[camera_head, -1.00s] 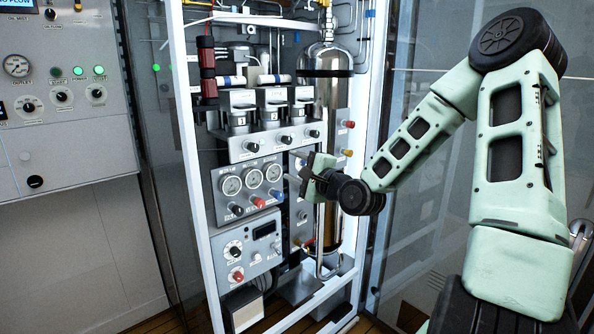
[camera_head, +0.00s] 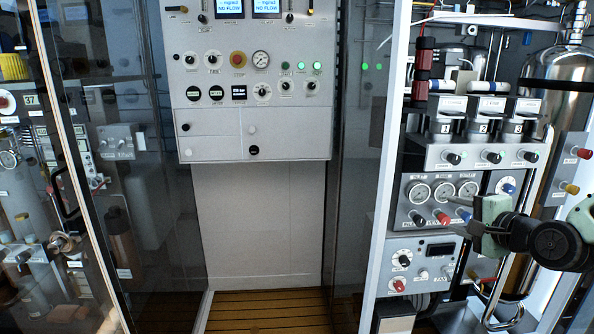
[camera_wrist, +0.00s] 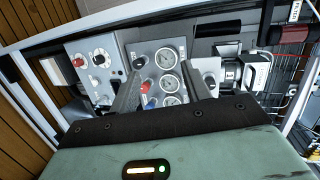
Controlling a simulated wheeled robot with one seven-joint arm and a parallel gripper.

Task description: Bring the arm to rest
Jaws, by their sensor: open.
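My gripper (camera_head: 456,213) is at the right of the head view, in front of the fill panel (camera_head: 408,218) near its three round gauges. Its jaws are open, with nothing between them. Only the wrist end of my arm shows there; the rest is outside the right edge. In the wrist view my gripper (camera_wrist: 160,78) has its two dark fingers apart, pointing toward the gauges (camera_wrist: 168,88) and the red and blue knobs. I cannot tell whether the fingertips touch the panel.
The white frame (camera_head: 389,160) of the fill panel stands left of my gripper. A steel cylinder (camera_head: 566,95) is behind it at the right. A grey control cabinet (camera_head: 250,85) hangs at the centre. Glass panes (camera_head: 150,200) stand at the left. Wooden slatted floor (camera_head: 265,312) shows below.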

